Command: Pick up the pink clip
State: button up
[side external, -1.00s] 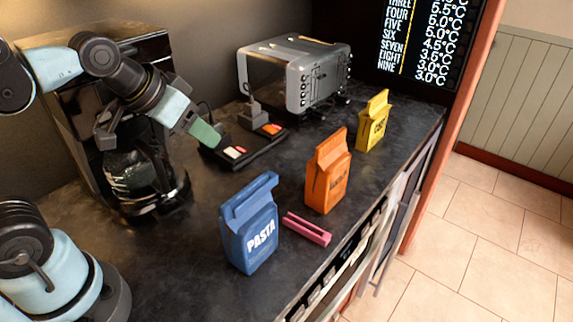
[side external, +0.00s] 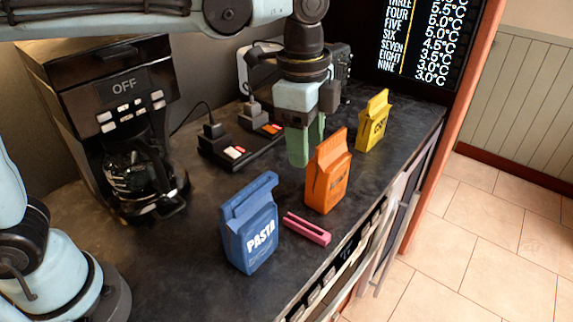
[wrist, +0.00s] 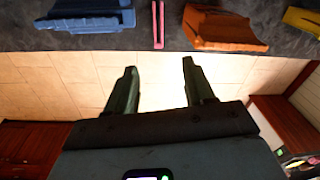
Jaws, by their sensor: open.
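The pink clip (side external: 307,229) lies flat on the dark counter between the blue pasta bag and the orange bag, near the counter's front edge. In the wrist view the pink clip (wrist: 158,24) shows at the top, ahead of and between my fingertips. My gripper (side external: 305,160) points down above the counter, behind the orange bag and apart from the clip. In the wrist view my gripper (wrist: 158,66) has its two green fingers spread with nothing between them.
The blue pasta bag (side external: 250,228) stands left of the clip and the orange bag (side external: 327,178) stands close behind it. A yellow bag (side external: 373,124) is farther back. A coffee maker (side external: 130,110), a power strip (side external: 240,148) and a toaster, partly hidden, stand behind.

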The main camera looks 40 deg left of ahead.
notch_tip(320, 180, down, 2)
jog(key=d+m, duration=0.2)
jog(key=d, duration=0.1)
send_over(319, 228)
jog(key=s, duration=0.2)
notch_tip(319, 228, down, 6)
jog(key=shift+g, duration=0.4)
jog(key=f, duration=0.6)
jog(key=shift+w+f, duration=0.2)
jog(key=shift+w+d+f, duration=0.15)
jog(key=shift+f, duration=1.2)
jog(key=shift+w+d+f, duration=0.1)
jog(key=shift+w+f, duration=0.05)
jog(key=shift+f, duration=1.2)
grip_shut()
